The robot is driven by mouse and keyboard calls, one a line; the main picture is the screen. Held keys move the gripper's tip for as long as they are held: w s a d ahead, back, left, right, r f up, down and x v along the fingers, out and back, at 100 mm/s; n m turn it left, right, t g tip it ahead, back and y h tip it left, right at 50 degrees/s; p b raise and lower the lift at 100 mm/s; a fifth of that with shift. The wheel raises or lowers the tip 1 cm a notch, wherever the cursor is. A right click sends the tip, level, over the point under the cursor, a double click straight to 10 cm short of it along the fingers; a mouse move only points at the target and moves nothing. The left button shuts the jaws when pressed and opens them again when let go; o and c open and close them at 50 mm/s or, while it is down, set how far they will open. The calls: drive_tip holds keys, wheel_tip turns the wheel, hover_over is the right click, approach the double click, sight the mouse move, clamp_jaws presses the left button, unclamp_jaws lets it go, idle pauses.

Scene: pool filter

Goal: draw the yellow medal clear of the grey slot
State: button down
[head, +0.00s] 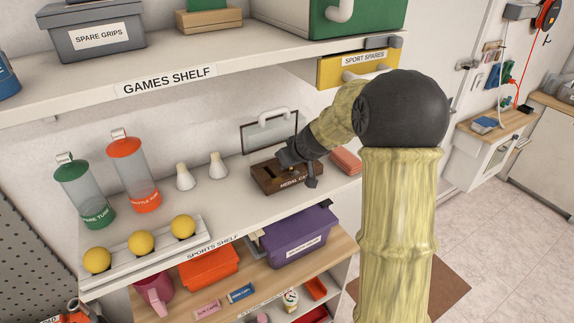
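A dark brown wooden holder (266,178) stands on the sports shelf, with a label reading "MEDAL CA…" on its front, partly covered. My gripper (298,172) is at the right part of this holder, reaching down over its top from the upper right. Its dark fingers are small in the picture, and I cannot tell whether they are open or shut. I cannot make out the yellow medal or the grey slot clearly; the gripper covers part of the holder's top.
A clear panel with a white handle (273,117) stands behind the holder. Salmon-coloured flat items (346,160) lie to its right. Two white shuttlecocks (217,165), two tubes (135,170) and a rack of yellow balls (141,242) are left. The games shelf (215,68) hangs above.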

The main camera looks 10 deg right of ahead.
drive_tip(key=shift+d, duration=0.1)
idle(0.3)
drive_tip(key=shift+w+r+p, duration=0.2)
drive_tip(key=shift+p, duration=0.15)
drive_tip(key=shift+r, duration=0.1)
drive_tip(key=shift+r, duration=0.15)
drive_tip(key=shift+r+p, duration=1.35)
drive_tip(key=shift+r, duration=0.6)
